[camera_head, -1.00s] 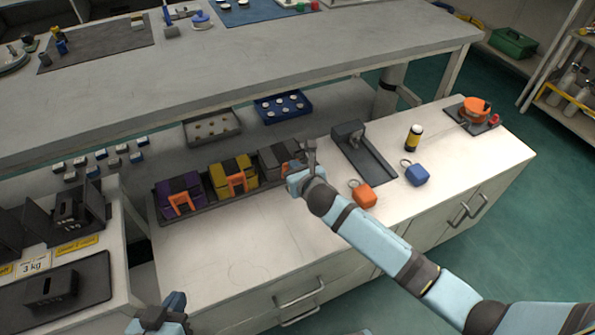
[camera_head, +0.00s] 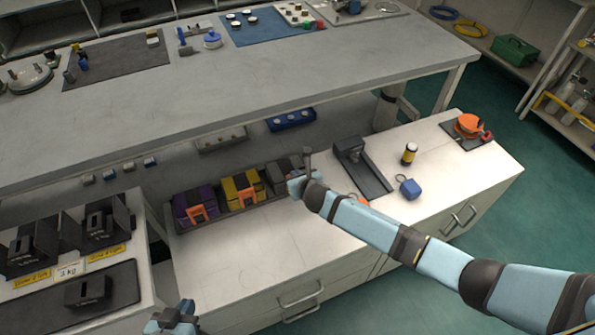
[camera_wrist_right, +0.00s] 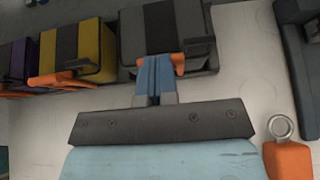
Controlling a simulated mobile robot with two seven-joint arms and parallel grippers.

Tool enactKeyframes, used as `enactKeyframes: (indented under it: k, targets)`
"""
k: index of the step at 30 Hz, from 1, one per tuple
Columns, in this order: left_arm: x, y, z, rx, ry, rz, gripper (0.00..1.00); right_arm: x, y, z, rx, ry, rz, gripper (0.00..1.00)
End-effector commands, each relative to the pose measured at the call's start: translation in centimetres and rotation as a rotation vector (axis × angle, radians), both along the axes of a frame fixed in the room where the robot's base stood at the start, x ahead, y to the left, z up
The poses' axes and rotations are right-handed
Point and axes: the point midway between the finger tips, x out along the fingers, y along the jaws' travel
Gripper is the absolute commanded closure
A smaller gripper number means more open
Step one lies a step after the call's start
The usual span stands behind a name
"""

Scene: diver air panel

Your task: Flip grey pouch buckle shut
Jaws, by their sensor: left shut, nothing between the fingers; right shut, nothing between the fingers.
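The grey pouch (camera_head: 283,169) stands at the right end of a row of pouches on the counter. It also shows in the right wrist view (camera_wrist_right: 172,28), with a dark band across its top. Its orange buckle (camera_wrist_right: 178,63) is at the front edge, partly covered by my blue fingers, so its position is unclear. My right gripper (camera_wrist_right: 155,64) is shut and empty, its tips right at the buckle; contact is hard to tell. In the head view this gripper (camera_head: 297,186) is in front of the grey pouch. My left gripper (camera_head: 174,318) is shut and empty, low at the bottom edge.
The yellow pouch (camera_head: 241,187) and purple pouch (camera_head: 193,207) stand left of the grey one in a dark tray. The counter front is clear. A shelf overhangs behind.

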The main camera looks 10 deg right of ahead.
Motion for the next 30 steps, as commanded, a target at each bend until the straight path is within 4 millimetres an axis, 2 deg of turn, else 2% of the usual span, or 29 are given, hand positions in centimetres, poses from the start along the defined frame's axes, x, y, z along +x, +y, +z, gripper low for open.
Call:
enactKeyframes:
  k: [14, 30]
  targets:
    - [0.2, -0.2, 0.1, -0.013, 0.006, 0.013, 1.00, 0.3, 0.1, 0.0, 0.000, -0.001, 0.000, 1.00]
    - [0.2, 0.2, 2.2, 0.000, 0.003, 0.003, 1.00, 0.3, 0.0, 1.7, 0.000, -0.001, 0.000, 1.00]
